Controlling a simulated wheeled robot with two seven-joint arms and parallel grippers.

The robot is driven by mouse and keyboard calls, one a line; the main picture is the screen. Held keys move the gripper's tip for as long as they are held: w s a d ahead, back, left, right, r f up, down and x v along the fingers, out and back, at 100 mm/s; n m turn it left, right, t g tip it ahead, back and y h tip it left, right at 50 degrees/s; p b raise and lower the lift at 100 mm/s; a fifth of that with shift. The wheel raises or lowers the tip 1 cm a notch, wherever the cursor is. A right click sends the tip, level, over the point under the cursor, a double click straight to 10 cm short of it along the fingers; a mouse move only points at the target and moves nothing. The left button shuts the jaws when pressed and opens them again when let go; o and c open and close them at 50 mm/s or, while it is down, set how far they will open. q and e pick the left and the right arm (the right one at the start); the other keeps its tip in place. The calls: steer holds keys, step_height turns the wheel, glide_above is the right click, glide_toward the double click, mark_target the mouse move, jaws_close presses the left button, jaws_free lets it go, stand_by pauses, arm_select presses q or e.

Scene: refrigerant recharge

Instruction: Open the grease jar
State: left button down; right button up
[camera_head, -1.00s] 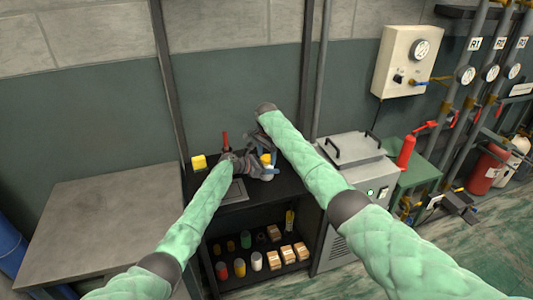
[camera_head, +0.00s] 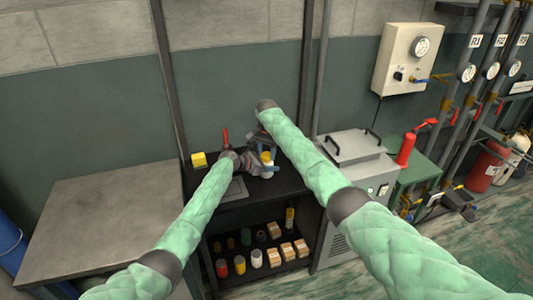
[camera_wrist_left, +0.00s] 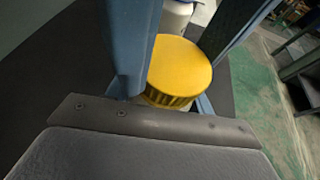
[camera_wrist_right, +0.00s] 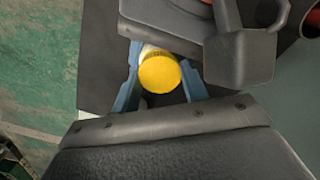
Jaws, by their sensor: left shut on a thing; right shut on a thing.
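The grease jar has a pale body and a round yellow lid (camera_head: 266,158). It is on the black shelf top near the wall. My left gripper (camera_head: 258,163) reaches it from the left and my right gripper (camera_head: 267,152) from behind. In the left wrist view the yellow ribbed lid (camera_wrist_left: 180,68) is between my blue fingers. In the right wrist view the lid (camera_wrist_right: 160,75) shows from above between my other blue fingers, with part of my left gripper close above it. Both grippers are shut on the jar. Which part each one grips is hard to tell.
The lower shelf (camera_head: 237,281) holds several cans and boxes. A grey machine (camera_head: 355,165) stands to the right. The grey table (camera_head: 95,215) at left is bare.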

steer(key=o, duration=1.1)
steer(key=shift+a+r, duration=0.1)
